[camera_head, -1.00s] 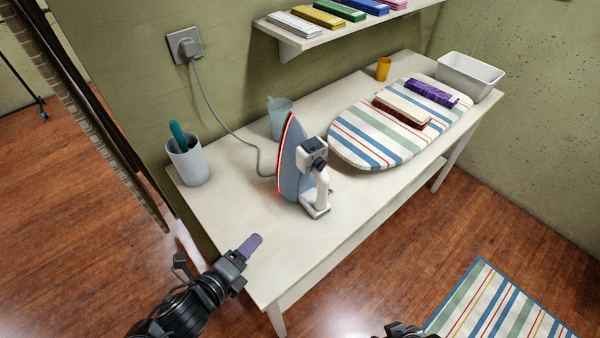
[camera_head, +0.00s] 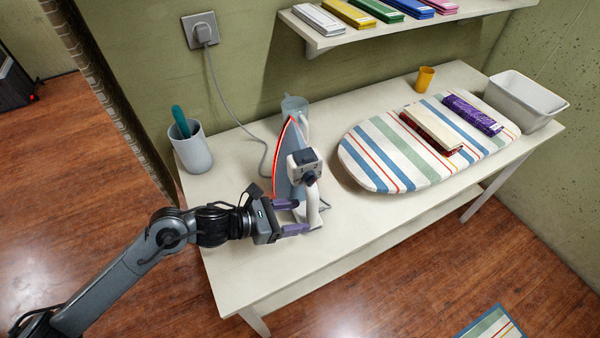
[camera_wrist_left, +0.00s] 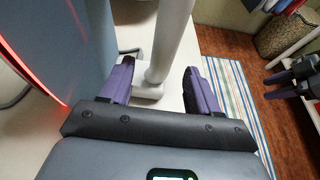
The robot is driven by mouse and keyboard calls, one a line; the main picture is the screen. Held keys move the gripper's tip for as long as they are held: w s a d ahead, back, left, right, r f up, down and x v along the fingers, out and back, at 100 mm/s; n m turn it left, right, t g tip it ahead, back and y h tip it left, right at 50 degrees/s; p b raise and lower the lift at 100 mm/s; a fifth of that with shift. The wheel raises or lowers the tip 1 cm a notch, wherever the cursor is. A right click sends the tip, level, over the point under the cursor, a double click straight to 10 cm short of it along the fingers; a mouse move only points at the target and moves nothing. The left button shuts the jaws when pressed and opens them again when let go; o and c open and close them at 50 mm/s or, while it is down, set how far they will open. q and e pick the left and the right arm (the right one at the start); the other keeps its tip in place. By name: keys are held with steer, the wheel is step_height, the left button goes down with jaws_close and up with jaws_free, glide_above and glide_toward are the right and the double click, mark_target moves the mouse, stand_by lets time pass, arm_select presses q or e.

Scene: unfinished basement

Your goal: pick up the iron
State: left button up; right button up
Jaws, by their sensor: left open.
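The iron (camera_head: 284,172) stands upright on its heel on the white table, its blue-grey soleplate with a glowing red edge facing left. Its white handle is on the right side, and a grey cord runs from it to the wall socket. My left gripper (camera_head: 301,216) is open at the handle's lower part. In the left wrist view, the white handle (camera_wrist_left: 168,45) stands between the two purple fingers (camera_wrist_left: 160,88), just ahead of the palm, with gaps on both sides.
A pale blue jug (camera_head: 294,104) stands close behind the iron. A cup (camera_head: 192,150) with a teal handle stands at the left. The table front is clear.

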mark_target(316, 214)
arm_select(q)
steer(key=shift+w+d+f, duration=0.25)
steer(key=shift+w+d, duration=0.05)
steer(key=shift+d, duration=0.3)
steer(key=p+x, duration=0.1)
steer(key=x, duration=0.3)
steer(key=shift+w+d+f+p, duration=0.1)
steer(key=shift+d+p, duration=0.25)
steer(key=shift+d, duration=0.05)
steer(key=shift+w+d+f, duration=0.2)
steer(key=shift+d+f, duration=0.05)
jaws_close()
steer(key=shift+r, duration=0.3)
